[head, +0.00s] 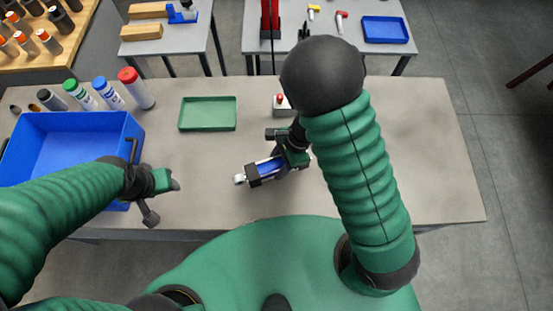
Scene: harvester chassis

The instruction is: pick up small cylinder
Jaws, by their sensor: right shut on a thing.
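The small cylinder (266,170) is a blue tube with dark end pieces and a pale rod end at its left. It lies slightly tilted in the picture, over the middle of the grey table. My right gripper (293,160) is shut on it near its right end and partly hides that end. Whether the cylinder touches the table I cannot tell. My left gripper (160,192) is over the table, just right of the blue bin and apart from the cylinder. Its finger opening is not clear.
A blue bin (125,121) stands at the left of the grey table (420,150). Several capped bottles stand behind it. A green tray (208,114) and a small box with a red button (281,106) lie farther back. The table's right side is clear.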

